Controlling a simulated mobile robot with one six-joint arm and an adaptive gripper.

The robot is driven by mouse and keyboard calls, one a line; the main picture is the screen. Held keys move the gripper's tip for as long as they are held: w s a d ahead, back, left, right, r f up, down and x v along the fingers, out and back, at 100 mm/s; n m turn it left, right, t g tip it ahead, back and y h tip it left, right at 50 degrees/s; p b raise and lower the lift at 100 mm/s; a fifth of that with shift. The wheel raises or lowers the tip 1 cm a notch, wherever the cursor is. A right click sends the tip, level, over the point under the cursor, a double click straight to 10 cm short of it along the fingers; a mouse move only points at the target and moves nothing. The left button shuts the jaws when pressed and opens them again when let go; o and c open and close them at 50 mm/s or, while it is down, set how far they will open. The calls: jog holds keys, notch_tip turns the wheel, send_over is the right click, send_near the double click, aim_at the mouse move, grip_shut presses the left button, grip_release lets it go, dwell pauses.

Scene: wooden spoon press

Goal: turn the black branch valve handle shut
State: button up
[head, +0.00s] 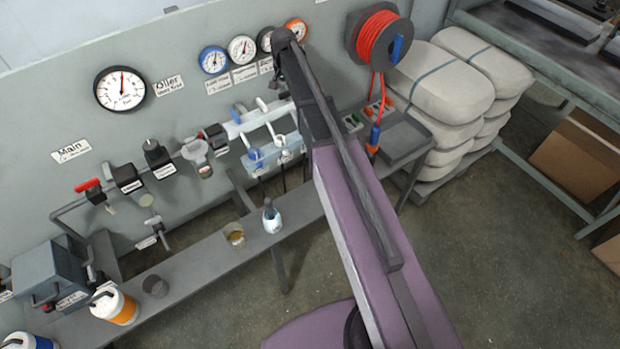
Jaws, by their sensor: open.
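My arm reaches up from the bottom to the wall, over the right side of the pipe manifold (277,157). The dark end of my gripper (281,82) shows small below the gauges, partly covered by my arm. It is open, and I see nothing held in it. Branch handles on the manifold show as white levers (264,106) and blue parts (256,156). I cannot make out the black branch valve handle; my arm covers the manifold's right part. Whether the gripper touches a handle cannot be told.
Gauges with blue (213,60), white, black and orange rims hang above. A red-handled main valve (90,188) is at left. A narrow bench (200,262) carries a bottle (271,218) and cups. A red hose reel (377,37) and stacked sacks (440,82) stand right.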

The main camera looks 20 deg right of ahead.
jog(key=n, duration=0.9)
jog(key=shift+n, duration=0.4)
notch_tip(320, 180, up, 14)
jog(key=p, duration=1.4)
jog(key=s+f+m+b, duration=0.3)
jog(key=s+f+b, duration=2.2)
jog(key=s, duration=0.3)
jog(key=shift+s+f+b, duration=0.2)
jog(key=shift+f+b, duration=0.2)
dwell(0.4)
